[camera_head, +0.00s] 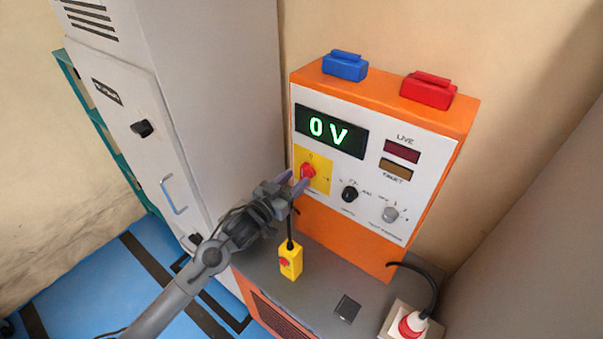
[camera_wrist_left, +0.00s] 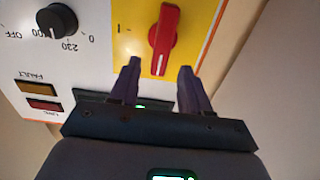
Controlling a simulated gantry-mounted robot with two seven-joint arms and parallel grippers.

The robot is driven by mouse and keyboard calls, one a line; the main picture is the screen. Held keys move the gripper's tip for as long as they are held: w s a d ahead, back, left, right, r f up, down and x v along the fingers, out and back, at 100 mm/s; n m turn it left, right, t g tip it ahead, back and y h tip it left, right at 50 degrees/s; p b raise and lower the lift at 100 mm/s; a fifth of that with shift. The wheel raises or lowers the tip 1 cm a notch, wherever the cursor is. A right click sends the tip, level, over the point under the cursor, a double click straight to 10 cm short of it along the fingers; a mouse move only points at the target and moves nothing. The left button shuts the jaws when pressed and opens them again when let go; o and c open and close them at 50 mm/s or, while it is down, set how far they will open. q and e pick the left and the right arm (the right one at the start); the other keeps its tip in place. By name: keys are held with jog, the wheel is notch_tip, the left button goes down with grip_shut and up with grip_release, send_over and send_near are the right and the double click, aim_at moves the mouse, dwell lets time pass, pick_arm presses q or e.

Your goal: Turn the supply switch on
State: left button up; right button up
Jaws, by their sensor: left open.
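The supply switch is a red rotary handle (camera_head: 308,171) on a yellow plate (camera_head: 322,178), at the left of the orange test unit's white panel. In the left wrist view the red handle (camera_wrist_left: 165,38) stands nearly upright in the picture, slightly tilted. My left gripper (camera_head: 297,181) is in front of the switch in the head view. In the left wrist view its two fingers (camera_wrist_left: 159,70) are spread apart, empty, with the handle lying just beyond their tips and between their lines. I cannot tell whether they touch it. My right gripper is not in view.
The display (camera_head: 331,132) reads 0 V; the LIVE lamp (camera_head: 402,151) looks dark. A black knob (camera_head: 350,194) and a grey knob (camera_head: 390,214) sit right of the switch. A grey cabinet (camera_head: 185,100) stands at left.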

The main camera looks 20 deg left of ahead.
aim_at(302, 174)
pick_arm(q)
jog(key=shift+x, duration=1.85)
jog(key=shift+s, duration=0.1)
grip_shut()
